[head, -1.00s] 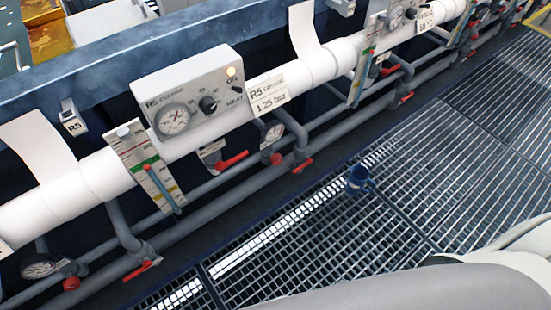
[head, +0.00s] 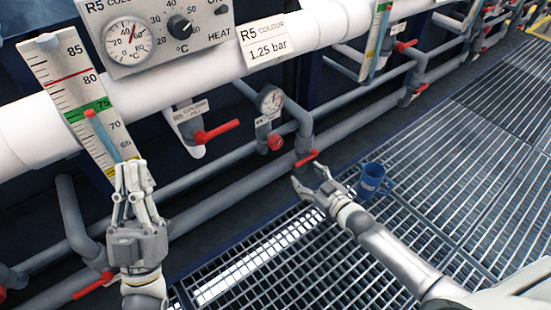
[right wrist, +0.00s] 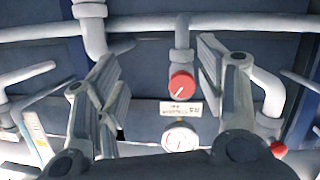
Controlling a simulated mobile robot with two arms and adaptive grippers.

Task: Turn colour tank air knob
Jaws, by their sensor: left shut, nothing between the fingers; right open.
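The red air knob (head: 276,142) sits on the small pipe just below and right of a round pressure gauge (head: 270,101), under the R5 colour panel (head: 165,30). In the right wrist view the red knob (right wrist: 182,84), with a pale line on its face, shows between the open fingers, with the gauge (right wrist: 180,138) below it in the picture. My right gripper (head: 310,183) is open and empty, to the right of and lower than the knob in the head view, apart from it. My left gripper (head: 130,178) is shut and empty, in front of the level scale's lower end.
Red lever handles are close by: one (head: 217,131) left of the gauge, one (head: 307,158) just above my right gripper. A level scale (head: 75,95) stands at left. A card (head: 265,42) reads 1.25 bar. A blue mug (head: 372,181) stands on the grating.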

